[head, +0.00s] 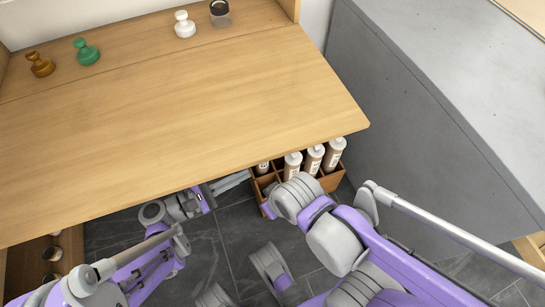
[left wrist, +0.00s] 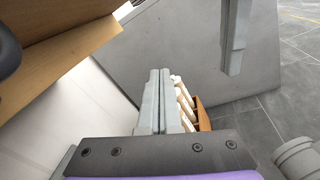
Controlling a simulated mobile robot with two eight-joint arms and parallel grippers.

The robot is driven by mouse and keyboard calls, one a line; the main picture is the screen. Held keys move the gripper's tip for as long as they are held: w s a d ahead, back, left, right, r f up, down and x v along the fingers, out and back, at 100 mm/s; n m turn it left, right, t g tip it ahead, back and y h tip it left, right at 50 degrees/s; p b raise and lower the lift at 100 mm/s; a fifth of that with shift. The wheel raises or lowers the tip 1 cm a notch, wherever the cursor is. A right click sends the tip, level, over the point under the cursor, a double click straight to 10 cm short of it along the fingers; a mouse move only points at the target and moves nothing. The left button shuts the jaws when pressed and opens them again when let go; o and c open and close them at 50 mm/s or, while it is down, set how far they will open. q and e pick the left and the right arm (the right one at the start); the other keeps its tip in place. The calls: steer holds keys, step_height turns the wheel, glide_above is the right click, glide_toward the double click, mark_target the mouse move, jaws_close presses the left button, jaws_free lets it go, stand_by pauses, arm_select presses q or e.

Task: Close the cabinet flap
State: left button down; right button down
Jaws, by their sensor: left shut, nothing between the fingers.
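The cabinet flap (head: 190,100) is a wide, light wooden board. It is folded down open and lies about level in the head view. Its underside (left wrist: 60,60) shows at the upper left of the left wrist view. My left gripper (head: 236,180) is low, by the flap's front edge, and the flap hides part of it. In the left wrist view its two grey fingers (left wrist: 159,78) are shut together with nothing between them. I cannot see contact with the flap. My right arm reaches in at the lower right of the head view, but its gripper does not show.
A brown stamp (head: 40,64), a green stamp (head: 86,52), a white stamp (head: 185,25) and a dark-lidded jar (head: 220,13) stand at the back. A wooden crate (head: 331,182) of bottles is on the floor under the flap's edge. A grey cabinet (head: 410,125) stands to the right.

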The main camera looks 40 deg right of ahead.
arm_select(q)
steer(key=s+d+r+n+g+h+b, duration=0.1)
steer(key=s+d+r+n+g+h, duration=0.1)
steer(key=s+d+r+g+h, duration=0.3)
step_height(320, 180, up, 4)
steer(key=d+g+h, duration=0.1)
steer(key=d+h, duration=0.1)
steer(key=h, duration=0.1)
steer(key=shift+s+n+b, duration=0.3)
steer(key=shift+b, duration=0.05)
stand_by(0.4)
steer(key=shift+r, duration=0.15)
